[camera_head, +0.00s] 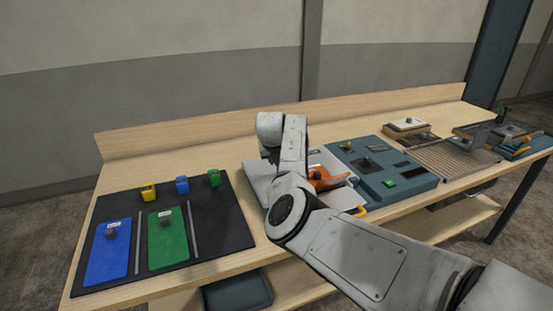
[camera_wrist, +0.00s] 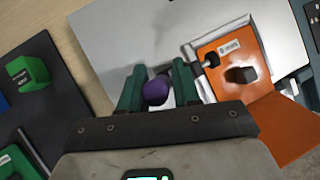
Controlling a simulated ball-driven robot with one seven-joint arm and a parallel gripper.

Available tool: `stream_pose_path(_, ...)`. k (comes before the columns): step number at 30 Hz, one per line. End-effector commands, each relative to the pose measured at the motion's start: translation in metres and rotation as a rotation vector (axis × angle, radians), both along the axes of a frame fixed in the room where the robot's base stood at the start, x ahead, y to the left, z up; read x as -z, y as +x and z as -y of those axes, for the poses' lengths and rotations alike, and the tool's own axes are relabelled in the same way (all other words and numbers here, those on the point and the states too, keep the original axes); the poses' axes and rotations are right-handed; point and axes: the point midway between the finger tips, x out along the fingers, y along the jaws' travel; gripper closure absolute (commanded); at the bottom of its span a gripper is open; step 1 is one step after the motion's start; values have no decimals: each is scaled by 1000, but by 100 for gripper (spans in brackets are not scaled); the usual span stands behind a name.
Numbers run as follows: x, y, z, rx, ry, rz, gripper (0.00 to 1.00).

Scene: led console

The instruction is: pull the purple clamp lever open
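The purple clamp lever shows in the wrist view as a rounded purple knob (camera_wrist: 155,91). It sits between the two green fingers of my gripper (camera_wrist: 158,88). The fingers stand apart on either side of the knob, with a narrow gap visible on the right; I cannot tell whether the left finger touches it. The rest of the lever is hidden behind my gripper. In the head view my own arm hides the lever and the gripper. A light grey panel (camera_wrist: 125,35) lies beyond the fingers.
An orange plate (camera_wrist: 232,58) with a dark knob lies right of the fingers, close by; it also shows in the head view (camera_head: 330,180). A teal console (camera_head: 405,181) stands to its right. A black mat (camera_head: 225,225) with blue and green plates lies left.

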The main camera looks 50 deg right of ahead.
Motion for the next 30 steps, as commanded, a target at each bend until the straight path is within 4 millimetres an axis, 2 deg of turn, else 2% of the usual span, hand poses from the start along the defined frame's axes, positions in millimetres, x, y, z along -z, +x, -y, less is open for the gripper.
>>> stream_pose_path(11,-9,-1,-5,0,-2,1,68)
stream_pose_path(30,-83,-25,-49,1,-1,2,68)
